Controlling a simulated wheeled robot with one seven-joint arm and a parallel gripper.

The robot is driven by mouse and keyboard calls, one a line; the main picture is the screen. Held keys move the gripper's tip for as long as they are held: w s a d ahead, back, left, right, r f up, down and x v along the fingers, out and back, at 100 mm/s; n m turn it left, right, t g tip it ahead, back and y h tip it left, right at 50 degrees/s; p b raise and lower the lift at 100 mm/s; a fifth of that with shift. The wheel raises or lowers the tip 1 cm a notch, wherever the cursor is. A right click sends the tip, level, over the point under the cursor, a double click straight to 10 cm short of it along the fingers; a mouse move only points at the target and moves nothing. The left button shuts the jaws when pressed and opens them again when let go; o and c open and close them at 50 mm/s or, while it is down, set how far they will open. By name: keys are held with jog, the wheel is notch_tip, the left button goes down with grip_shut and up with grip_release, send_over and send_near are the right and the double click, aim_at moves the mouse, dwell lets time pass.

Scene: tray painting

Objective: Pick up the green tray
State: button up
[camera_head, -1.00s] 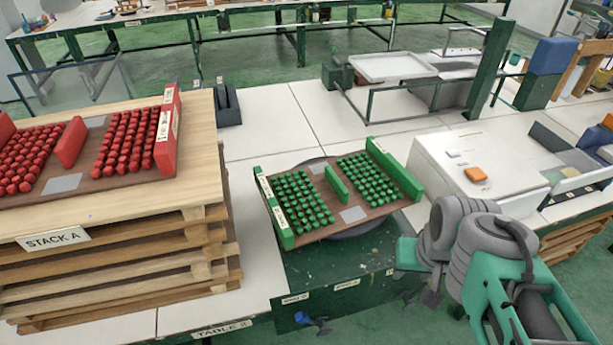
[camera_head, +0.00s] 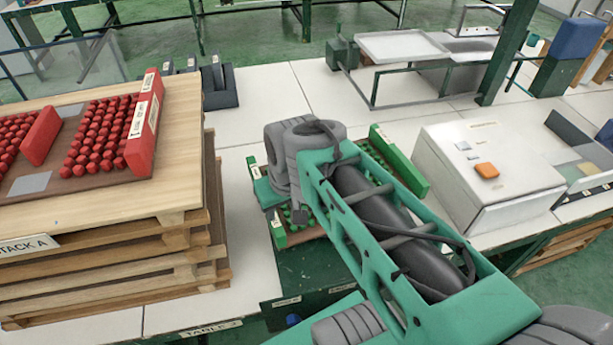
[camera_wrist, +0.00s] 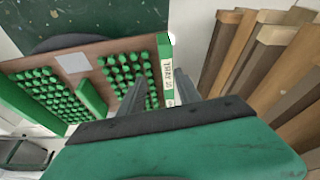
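The green tray (camera_wrist: 108,50) is a brown board with green end walls, a green middle bar and rows of small green pieces. In the head view it lies on the table, mostly hidden under my arm; its right end wall (camera_head: 398,160) shows. In the wrist view my gripper (camera_wrist: 160,93) is open. One finger appears over the green pieces and the other outside the labelled end wall (camera_wrist: 168,78), so the wall shows between them. I cannot tell whether the fingers touch it. In the head view the fingers are partly hidden by the wrist.
A wooden pallet stack (camera_head: 110,225) bearing a red tray (camera_head: 95,178) stands close left of the green tray. A white box with an orange button (camera_head: 487,170) stands to the right. White table surface (camera_head: 265,105) is clear behind the tray.

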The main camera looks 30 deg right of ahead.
jog(key=shift+m+t, duration=0.3)
jog(key=shift+m, duration=0.2)
jog(key=w+d, duration=0.1)
jog(key=d, duration=0.2)
jog(key=w+d+b, duration=0.1)
jog(key=w+d, duration=0.1)
jog(key=d, duration=0.2)
jog(key=w+d+f+b, duration=0.1)
jog(key=w+d, duration=0.1)
jog(key=d, duration=0.1)
jog(key=shift+d, duration=0.2)
jog(key=shift+h, duration=0.3)
jog(key=d, duration=0.3)
jog(key=w+d, duration=0.1)
jog(key=d, duration=0.4)
jog(key=shift+w+d+f+b, duration=0.15)
jog(key=shift+d+f+b, duration=0.1)
jog(key=shift+d+b, duration=0.1)
jog(key=shift+t, duration=0.3)
jog(key=x, duration=0.7)
jog(key=shift+f, duration=0.1)
jog(key=shift+c, duration=0.4)
grip_shut()
